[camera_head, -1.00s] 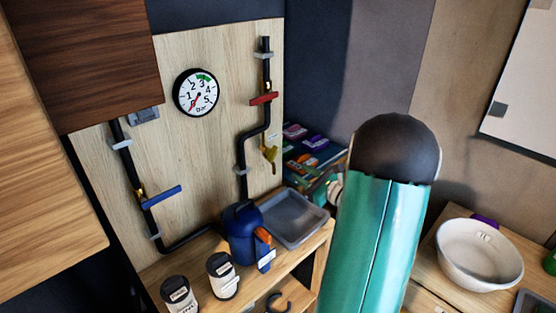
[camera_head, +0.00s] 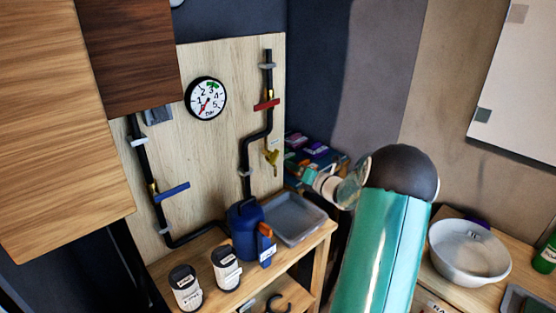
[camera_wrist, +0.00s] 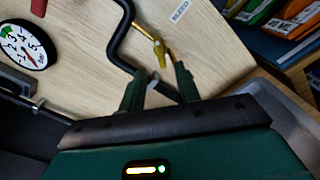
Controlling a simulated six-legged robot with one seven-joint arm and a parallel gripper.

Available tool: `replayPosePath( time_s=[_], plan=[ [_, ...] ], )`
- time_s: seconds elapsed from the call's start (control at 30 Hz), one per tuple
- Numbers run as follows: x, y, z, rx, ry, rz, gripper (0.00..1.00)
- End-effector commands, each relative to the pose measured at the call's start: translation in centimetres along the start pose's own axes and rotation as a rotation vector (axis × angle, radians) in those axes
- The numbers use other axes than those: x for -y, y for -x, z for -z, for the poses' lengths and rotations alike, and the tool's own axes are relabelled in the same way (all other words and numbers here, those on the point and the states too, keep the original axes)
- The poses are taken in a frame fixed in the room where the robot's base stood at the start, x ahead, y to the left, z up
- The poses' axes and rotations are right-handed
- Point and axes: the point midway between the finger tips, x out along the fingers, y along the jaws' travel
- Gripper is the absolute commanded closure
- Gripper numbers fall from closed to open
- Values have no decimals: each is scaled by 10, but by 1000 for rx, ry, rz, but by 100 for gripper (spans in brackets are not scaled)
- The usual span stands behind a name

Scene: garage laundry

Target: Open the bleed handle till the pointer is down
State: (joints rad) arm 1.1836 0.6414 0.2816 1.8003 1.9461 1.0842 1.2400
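The yellow bleed handle (camera_head: 271,157) hangs on the small tap at the right of the wooden board. It also shows in the wrist view (camera_wrist: 160,52), just beyond my fingertips. My gripper (camera_wrist: 158,76) is open, with its two dark green fingers apart and nothing held between them; the handle looks clear of both fingers, though the depth gap is hard to judge. The round white gauge (camera_head: 206,98) has a red pointer aimed down and left, near the low end of its scale. The gauge also shows in the wrist view (camera_wrist: 25,45).
A red handle (camera_head: 266,105) sits on the pipe above, and a blue handle (camera_head: 172,192) on the left pipe. A blue jug (camera_head: 243,228), a grey tray (camera_head: 294,222) and two canisters stand on the bench below. Boxes (camera_head: 312,150) fill the corner behind.

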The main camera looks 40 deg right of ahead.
Motion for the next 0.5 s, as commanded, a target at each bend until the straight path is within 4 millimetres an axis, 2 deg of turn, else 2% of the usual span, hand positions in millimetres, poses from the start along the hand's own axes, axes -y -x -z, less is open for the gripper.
replayPosePath(
  time_s=[0.1, 0.3, 0.5],
  plan=[
    [0, -24, 0, 1, 1, -1, 67],
    [-2, -60, 1, 0, 2, -1, 67],
    [-2, -78, 1, 2, 2, 1, 67]
  ],
)
